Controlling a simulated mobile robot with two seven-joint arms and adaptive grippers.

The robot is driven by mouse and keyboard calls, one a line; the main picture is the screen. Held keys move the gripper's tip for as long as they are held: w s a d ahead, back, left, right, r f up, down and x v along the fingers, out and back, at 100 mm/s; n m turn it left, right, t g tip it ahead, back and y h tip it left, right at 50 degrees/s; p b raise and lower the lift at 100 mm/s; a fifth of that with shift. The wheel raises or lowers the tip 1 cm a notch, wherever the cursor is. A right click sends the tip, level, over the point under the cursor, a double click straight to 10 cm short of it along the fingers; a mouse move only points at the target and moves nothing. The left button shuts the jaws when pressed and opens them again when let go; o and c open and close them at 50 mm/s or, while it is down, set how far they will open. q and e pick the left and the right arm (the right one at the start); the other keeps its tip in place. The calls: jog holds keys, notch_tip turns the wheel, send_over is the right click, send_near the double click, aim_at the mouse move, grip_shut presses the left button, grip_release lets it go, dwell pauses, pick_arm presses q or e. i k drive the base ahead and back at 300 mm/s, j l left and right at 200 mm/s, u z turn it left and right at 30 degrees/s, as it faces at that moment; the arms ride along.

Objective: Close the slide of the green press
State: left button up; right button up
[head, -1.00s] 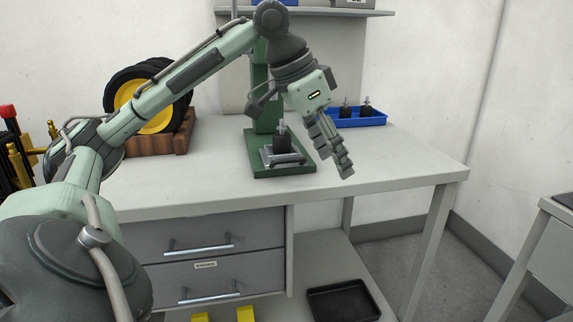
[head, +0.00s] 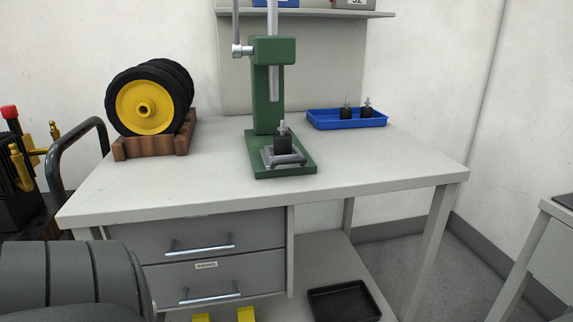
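The green press (head: 266,85) stands upright on the table, with its column, head and base in full view. A lever rod rises at the left of its head. A grey slide (head: 284,160) sits at the front of the press base and sticks out toward the table's front. A black part with a metal stud (head: 283,143) stands on the slide, in front of the ram rather than clearly under it. Only a dark part of my own arm shows at the lower left. Neither of my grippers is in the picture.
Wheels with yellow hubs (head: 145,106) rest in a wooden rack (head: 153,146) left of the press. A blue tray (head: 319,123) with two black parts sits at the back right. The table (head: 385,170) is clear at its front and right.

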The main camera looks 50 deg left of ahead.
aim_at(271, 162)
jog(key=j+u, duration=0.6)
jog(key=u, duration=0.15)
jog(key=k+j, duration=0.05)
